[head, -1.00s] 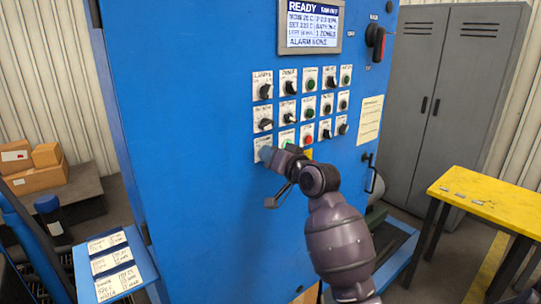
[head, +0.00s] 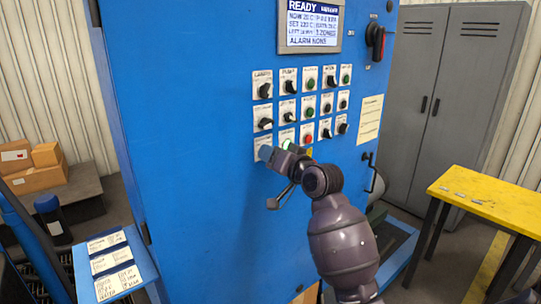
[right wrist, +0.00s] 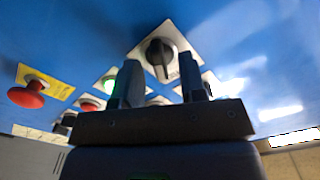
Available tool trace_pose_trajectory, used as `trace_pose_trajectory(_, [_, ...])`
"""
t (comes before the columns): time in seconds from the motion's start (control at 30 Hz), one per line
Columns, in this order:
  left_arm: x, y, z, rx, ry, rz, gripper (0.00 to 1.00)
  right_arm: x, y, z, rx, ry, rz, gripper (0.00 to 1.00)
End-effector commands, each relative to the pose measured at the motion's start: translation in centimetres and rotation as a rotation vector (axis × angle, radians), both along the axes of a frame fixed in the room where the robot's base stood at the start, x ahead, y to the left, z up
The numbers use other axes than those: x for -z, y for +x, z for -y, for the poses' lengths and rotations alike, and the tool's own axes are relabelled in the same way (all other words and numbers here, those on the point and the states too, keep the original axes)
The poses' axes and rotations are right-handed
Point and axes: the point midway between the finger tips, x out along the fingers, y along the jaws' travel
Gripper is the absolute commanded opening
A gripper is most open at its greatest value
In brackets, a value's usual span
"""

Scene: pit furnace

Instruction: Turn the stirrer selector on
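The blue control panel (head: 200,140) carries rows of selectors and buttons on white plates; the small labels are too blurred for me to tell which is the stirrer selector. My right gripper (head: 268,154) is at the bottom-left switch plate (head: 262,142), partly covering it. In the right wrist view a black selector knob (right wrist: 160,54) on a pale plate shows between and beyond the two fingers of my right gripper (right wrist: 161,84). The fingers are apart with nothing between their tips; I see no contact with the knob. My left gripper is not in view.
A green lit button (right wrist: 113,82) and a red mushroom button (right wrist: 30,94) on a yellow plate are close beside the gripper. A display (head: 313,26) sits above the switches. A yellow table (head: 490,198) and grey lockers (head: 440,90) stand at right.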

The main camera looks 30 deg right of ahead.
Motion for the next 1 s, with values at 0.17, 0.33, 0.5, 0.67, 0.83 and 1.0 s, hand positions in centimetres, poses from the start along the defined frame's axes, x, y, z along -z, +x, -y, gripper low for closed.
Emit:
trace_pose_trajectory(0.17, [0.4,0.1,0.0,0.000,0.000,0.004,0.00,0.2,-3.0,0.3,0.001,-0.003,0.000,0.38])
trace_pose_trajectory(0.33, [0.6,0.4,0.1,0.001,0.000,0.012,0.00,0.2,-6.2,0.6,0.002,-0.002,-0.001,0.38])
trace_pose_trajectory(0.5, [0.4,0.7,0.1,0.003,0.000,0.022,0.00,0.1,-8.5,0.7,0.000,0.000,0.000,0.38])
trace_pose_trajectory(0.67, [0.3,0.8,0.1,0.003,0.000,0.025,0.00,0.1,-9.6,0.8,0.000,0.000,-0.001,0.38])
trace_pose_trajectory(0.83, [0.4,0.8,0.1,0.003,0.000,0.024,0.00,0.0,-9.9,0.8,0.000,0.001,-0.001,0.38])
trace_pose_trajectory(1.0, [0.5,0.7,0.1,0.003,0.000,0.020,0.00,0.0,-9.9,0.8,0.000,0.001,-0.001,0.38])
